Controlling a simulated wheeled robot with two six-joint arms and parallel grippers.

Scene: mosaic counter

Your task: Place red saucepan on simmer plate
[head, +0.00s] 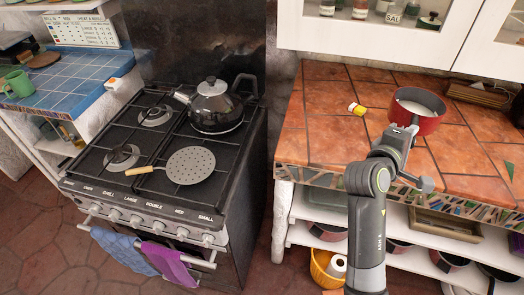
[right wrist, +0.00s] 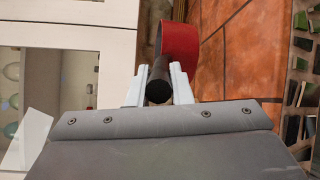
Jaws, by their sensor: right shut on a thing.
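The red saucepan (head: 418,122), with pale contents inside, is at the terracotta-tiled counter on the right in the head view. Whether it touches the tiles I cannot tell. My right gripper (head: 408,132) is shut on its dark handle; the right wrist view shows the handle (right wrist: 158,80) between the two fingers (right wrist: 159,86) and the red pan wall (right wrist: 180,45) beyond. The simmer plate (head: 190,164), a round perforated grey disc with a wooden handle, lies on the stove's front right burner. My left gripper is not in view.
A black kettle (head: 215,105) stands on the stove's back right burner. A small yellow, white and red item (head: 356,109) lies on the counter left of the pan. White cupboards (head: 375,30) hang above. A gap separates stove and counter.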

